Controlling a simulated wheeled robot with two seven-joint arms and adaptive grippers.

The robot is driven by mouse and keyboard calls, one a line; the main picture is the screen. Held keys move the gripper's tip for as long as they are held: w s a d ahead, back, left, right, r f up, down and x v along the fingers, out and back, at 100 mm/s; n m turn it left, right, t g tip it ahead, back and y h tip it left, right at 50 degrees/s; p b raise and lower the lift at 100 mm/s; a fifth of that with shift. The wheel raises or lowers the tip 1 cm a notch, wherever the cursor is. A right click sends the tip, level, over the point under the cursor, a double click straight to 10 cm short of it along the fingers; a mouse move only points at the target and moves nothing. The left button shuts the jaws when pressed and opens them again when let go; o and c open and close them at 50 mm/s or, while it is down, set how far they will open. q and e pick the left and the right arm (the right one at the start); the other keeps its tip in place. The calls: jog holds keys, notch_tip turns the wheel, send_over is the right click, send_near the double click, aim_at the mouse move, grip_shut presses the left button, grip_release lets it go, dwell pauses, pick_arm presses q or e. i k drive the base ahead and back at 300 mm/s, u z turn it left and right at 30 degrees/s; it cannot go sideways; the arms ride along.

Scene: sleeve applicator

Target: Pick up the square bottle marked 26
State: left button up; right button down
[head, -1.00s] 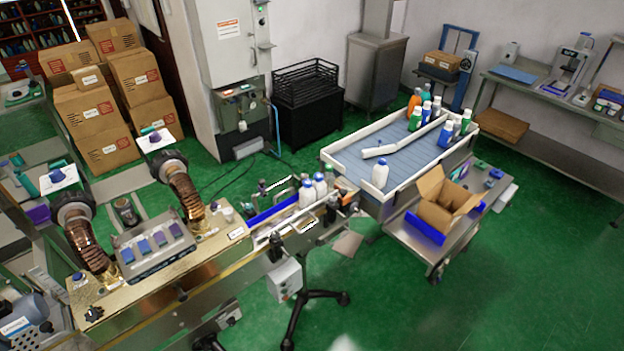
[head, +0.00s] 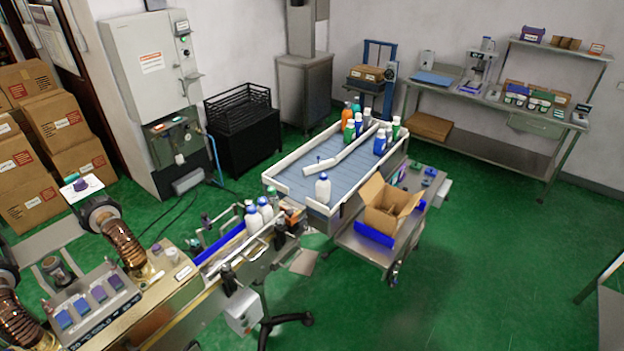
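I cannot read a 26 on any bottle from here, so I cannot tell which is the square one. Several bottles, orange, green, blue and white, stand at the far end of the blue-grey accumulation table (head: 293,184). One green bottle (head: 349,131) and one blue bottle (head: 380,143) are among them. A white bottle with a blue cap (head: 322,188) stands alone at the table's near end. White bottles with blue caps (head: 254,219) stand on the conveyor at its left. Neither of my grippers is in view.
A cart with an open cardboard box (head: 388,205) stands beside the table. A black crate stack (head: 240,120) and a grey cabinet (head: 150,75) are behind. A workbench (head: 470,100) runs along the back wall. The green floor (head: 480,260) at the right is clear.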

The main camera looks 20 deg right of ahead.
aim_at(322, 185)
jog(key=z, duration=2.35)
jog(key=i, duration=2)
jog(key=u, duration=2.05)
